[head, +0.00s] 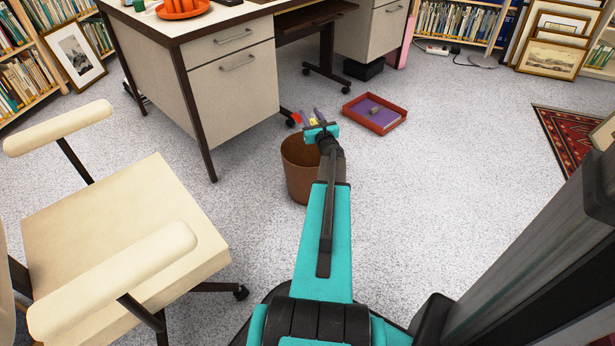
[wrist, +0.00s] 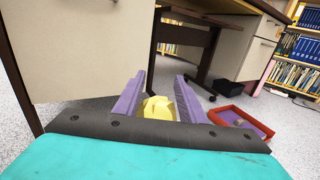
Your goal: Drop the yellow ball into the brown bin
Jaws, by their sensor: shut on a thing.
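The yellow ball (wrist: 158,108) sits between the two purple fingers of my gripper (wrist: 161,80) in the wrist view. My gripper is shut on it. In the head view my gripper (head: 311,113) is at the far right side of the brown bin's opening, seen from above. The brown bin (head: 298,180) stands upright on the carpet, and my arm hides its right side. Only a small bit of yellow shows at the fingers in the head view. The height of the ball above the rim is hard to tell.
A desk (head: 235,90) stands behind the bin at the left. A red tray with a purple base (head: 398,122) lies on the floor to the right, with a small object in it. A cream armchair (head: 120,220) is at the left. Open carpet (head: 470,190) lies to the right.

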